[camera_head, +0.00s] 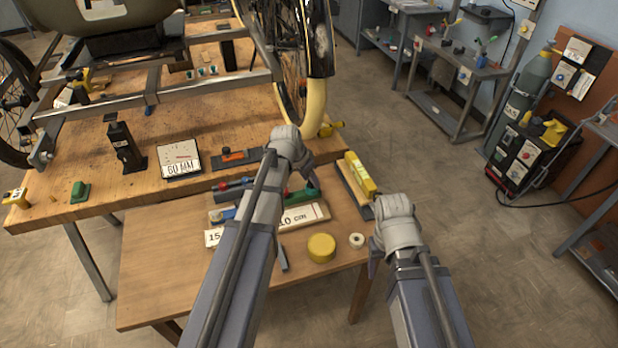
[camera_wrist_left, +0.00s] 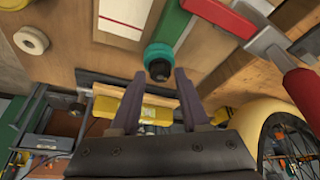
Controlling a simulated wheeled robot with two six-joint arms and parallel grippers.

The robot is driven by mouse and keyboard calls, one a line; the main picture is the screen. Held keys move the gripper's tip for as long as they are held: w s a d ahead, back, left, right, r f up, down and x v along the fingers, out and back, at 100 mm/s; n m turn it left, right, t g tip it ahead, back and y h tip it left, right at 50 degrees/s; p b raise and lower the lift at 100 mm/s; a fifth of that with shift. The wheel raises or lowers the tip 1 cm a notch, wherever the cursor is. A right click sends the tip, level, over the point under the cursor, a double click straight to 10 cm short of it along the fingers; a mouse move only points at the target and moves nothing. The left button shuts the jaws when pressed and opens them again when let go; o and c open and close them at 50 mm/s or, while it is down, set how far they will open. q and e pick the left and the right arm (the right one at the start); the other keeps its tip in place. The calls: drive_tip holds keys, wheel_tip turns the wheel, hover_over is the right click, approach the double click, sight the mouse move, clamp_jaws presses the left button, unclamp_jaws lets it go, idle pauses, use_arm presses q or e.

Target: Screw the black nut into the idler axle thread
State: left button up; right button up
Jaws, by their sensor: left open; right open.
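My left gripper (camera_head: 312,183) is over the small front table, beside a green-handled item (camera_head: 298,196). In the left wrist view its two fingers (camera_wrist_left: 158,85) are apart with nothing held between them. A dark, nut-like piece (camera_wrist_left: 159,70) at the end of a round green part (camera_wrist_left: 157,52) shows just beyond the gap between the fingertips; I cannot tell for sure that it is the black nut. My right gripper (camera_head: 373,262) is open near the table's right edge, partly hidden by its own wrist. The trike frame (camera_head: 185,92) stands on the workbench; I cannot make out the idler axle thread.
The small table (camera_head: 150,270) holds a yellow round tin (camera_head: 321,247), a white ring (camera_head: 357,240) and a yellow item (camera_head: 360,173). The workbench (camera_head: 100,200) behind carries a black stand (camera_head: 124,147) and a white sign (camera_head: 180,158). The small table's left front is clear.

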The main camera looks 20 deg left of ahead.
use_arm(q)
drive_tip(key=n, duration=0.2)
drive_tip(key=n+y, duration=0.1)
drive_tip(key=n, duration=0.1)
drive_tip(key=n+y, duration=0.1)
drive_tip(key=n, duration=0.1)
drive_tip(key=shift+d+t, duration=0.25)
drive_tip(key=shift+t, duration=0.05)
drive_tip(key=shift+c, duration=0.3)
clamp_jaws()
drive_tip(key=m, duration=0.2)
drive_tip(key=shift+a+m+h, duration=0.2)
drive_tip(key=shift+m+h, duration=0.1)
drive_tip(key=shift+h, duration=0.1)
drive_tip(key=m+h, duration=0.1)
drive_tip(key=m, duration=0.2)
drive_tip(key=shift+w+a, duration=0.1)
drive_tip(key=shift+a, duration=0.05)
drive_tip(key=m+g+h, duration=0.1)
drive_tip(key=m, duration=0.2)
drive_tip(key=shift+w+a+m, duration=0.1)
drive_tip(key=shift+w+m, duration=0.05)
drive_tip(key=shift+m, duration=0.25)
drive_tip(key=shift+m+g+h, duration=0.4)
drive_tip(key=shift+m+g, duration=0.1)
drive_tip(key=shift+m, duration=0.6)
